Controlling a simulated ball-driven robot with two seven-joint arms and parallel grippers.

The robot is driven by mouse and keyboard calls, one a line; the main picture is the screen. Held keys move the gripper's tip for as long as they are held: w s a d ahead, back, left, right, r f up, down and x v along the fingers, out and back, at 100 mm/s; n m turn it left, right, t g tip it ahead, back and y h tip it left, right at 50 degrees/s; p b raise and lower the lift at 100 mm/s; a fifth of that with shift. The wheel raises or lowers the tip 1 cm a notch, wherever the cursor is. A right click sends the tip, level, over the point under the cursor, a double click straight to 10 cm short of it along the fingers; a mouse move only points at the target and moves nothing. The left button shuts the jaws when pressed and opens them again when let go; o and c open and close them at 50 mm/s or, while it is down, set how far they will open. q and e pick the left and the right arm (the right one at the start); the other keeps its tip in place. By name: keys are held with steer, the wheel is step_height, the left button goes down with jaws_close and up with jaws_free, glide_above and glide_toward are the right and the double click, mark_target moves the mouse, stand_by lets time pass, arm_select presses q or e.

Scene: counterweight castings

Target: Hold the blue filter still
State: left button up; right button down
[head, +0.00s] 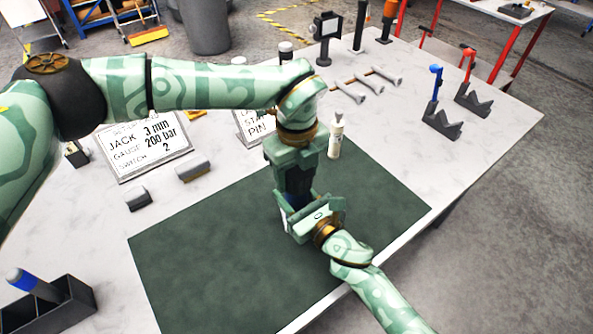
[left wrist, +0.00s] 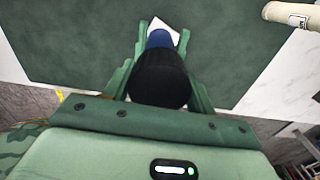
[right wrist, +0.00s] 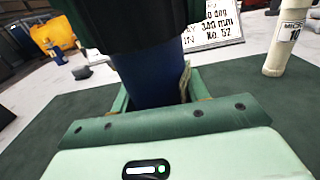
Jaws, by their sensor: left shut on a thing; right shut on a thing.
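The blue filter stands about upright over the green mat (head: 190,270), with a little of its blue side showing in the head view (head: 297,200). In the left wrist view its black end (left wrist: 158,80) is nearest, with the blue part beyond. My left gripper (head: 293,178) is shut on it from above, at the black end. My right gripper (head: 308,217) is shut on the blue body (right wrist: 146,80) lower down, from the front right. A small pale piece (left wrist: 165,28) shows beside the blue part. The grippers hide most of the filter in the head view.
A white bottle (head: 336,138) stands behind the grippers. Signs (head: 145,142) and small grey blocks (head: 193,170) are on the left. V-shaped holders (head: 441,121) are at the right, and a black box (head: 60,308) is at front left. The mat's left part is clear.

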arm_select(q)
steer(key=m, duration=0.7)
steer(key=shift+m, duration=0.4)
steer(key=m, duration=1.8)
steer(key=shift+m, duration=0.3)
steer(key=m, duration=0.7)
steer(key=shift+f, duration=0.1)
steer(key=o, duration=1.2)
steer(key=shift+c, duration=0.2)
